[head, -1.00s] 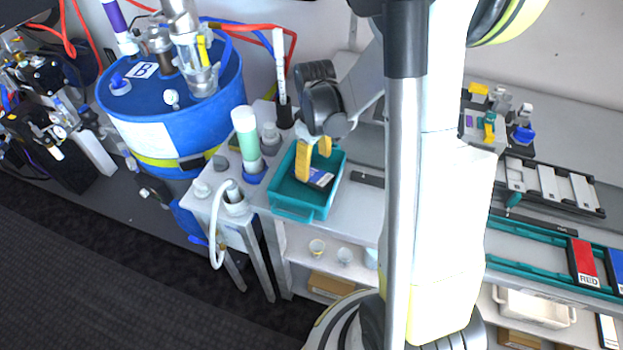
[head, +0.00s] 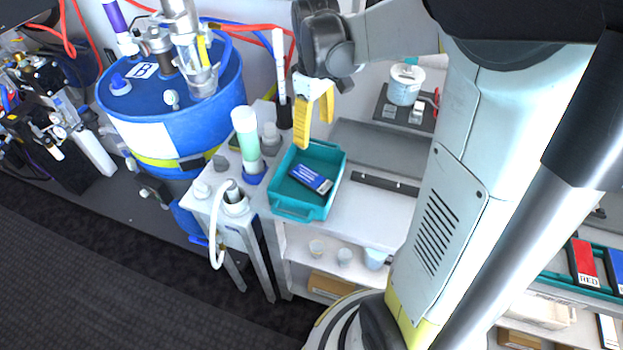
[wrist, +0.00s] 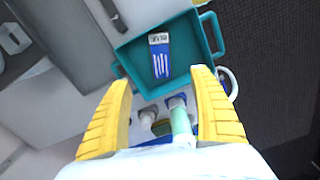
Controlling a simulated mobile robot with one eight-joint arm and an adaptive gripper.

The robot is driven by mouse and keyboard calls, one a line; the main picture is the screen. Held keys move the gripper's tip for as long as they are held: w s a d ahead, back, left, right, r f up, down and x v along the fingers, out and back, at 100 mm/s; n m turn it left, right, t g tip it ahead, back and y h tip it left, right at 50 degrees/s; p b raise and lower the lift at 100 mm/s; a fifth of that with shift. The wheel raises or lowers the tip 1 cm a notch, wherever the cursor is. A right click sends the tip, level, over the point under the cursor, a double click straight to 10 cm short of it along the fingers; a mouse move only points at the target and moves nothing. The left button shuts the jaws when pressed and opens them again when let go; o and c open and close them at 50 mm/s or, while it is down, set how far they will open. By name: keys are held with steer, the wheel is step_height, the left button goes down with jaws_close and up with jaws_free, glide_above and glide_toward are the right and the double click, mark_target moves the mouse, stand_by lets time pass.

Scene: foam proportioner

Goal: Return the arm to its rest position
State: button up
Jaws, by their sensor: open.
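My gripper (head: 314,110) is open and empty, with yellow fingers. In the head view it is above the back edge of a teal tray (head: 293,212) on the bench. A blue and white labelled box (head: 311,179) lies flat in the tray, apart from the fingers. In the wrist view my gripper (wrist: 163,110) shows both fingers spread wide, with the tray (wrist: 203,22) beyond the fingertips. The box (wrist: 160,56) lies inside it there. My arm crosses the right half of the head view and hides part of the bench.
A blue drum (head: 165,119) with glass fittings and red hoses stands left of the tray. A green-white cylinder (head: 247,141) and a white hose (head: 215,228) are close to the tray's left. A white tub (head: 405,85) stands at the back. A red box (head: 583,258) lies at right.

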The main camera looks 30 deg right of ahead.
stand_by(0.4)
steer(key=s+a+f+m+t+b, duration=0.1)
steer(key=s+a+m+t+b, duration=0.3)
steer(key=s+a, duration=0.7)
steer(key=a+t+b, duration=0.2)
steer(key=t, duration=0.1)
steer(key=shift+a+m, duration=0.2)
steer(key=shift+m, duration=0.1)
steer(key=shift+f, duration=0.1)
